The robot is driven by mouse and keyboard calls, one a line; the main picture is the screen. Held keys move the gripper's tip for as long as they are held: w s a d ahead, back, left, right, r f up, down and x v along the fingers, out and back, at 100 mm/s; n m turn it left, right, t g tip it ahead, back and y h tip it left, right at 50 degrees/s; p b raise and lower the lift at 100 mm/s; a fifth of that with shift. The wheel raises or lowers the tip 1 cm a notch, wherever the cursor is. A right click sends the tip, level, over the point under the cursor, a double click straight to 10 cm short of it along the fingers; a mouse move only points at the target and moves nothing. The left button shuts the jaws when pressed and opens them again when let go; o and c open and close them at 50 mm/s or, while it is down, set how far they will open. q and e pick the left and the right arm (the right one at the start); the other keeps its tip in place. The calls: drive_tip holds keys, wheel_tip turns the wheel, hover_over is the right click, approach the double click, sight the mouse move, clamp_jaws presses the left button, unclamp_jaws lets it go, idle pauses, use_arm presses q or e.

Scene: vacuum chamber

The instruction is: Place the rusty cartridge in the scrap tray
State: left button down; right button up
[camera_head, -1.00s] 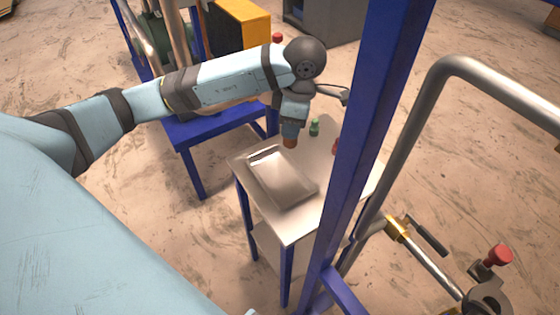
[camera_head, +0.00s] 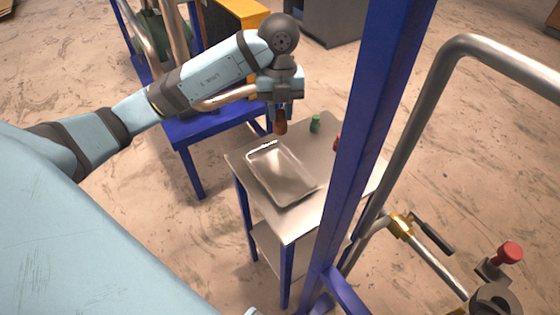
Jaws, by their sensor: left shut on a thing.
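The rusty cartridge (camera_head: 280,127) is a small brown-orange cylinder, upright below my left gripper (camera_head: 280,112). My left gripper is shut on it and holds it near the tray's far end; the exact height above the table is hard to tell. The scrap tray (camera_head: 283,187) is a shallow, shiny metal rectangle on a small metal-topped table (camera_head: 298,224). It looks empty. My right gripper is not in view.
A green cartridge (camera_head: 315,124) stands on the table right of the held one. A red object (camera_head: 337,142) is partly hidden by the blue post (camera_head: 364,140). A bent metal pipe (camera_head: 419,105) runs right of the post. A blue stand (camera_head: 213,128) is behind left.

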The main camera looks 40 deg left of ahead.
sight(279, 123)
use_arm(q)
drive_tip(key=shift+f, duration=8.4)
drive_tip(key=shift+f, duration=0.1)
drive_tip(key=c, duration=0.9)
unclamp_jaws()
drive_tip(key=shift+c, duration=0.2)
drive_tip(key=r, duration=0.8)
drive_tip(key=w+a+r, duration=0.1)
drive_tip(key=r, duration=0.3)
drive_tip(key=shift+r, duration=0.1)
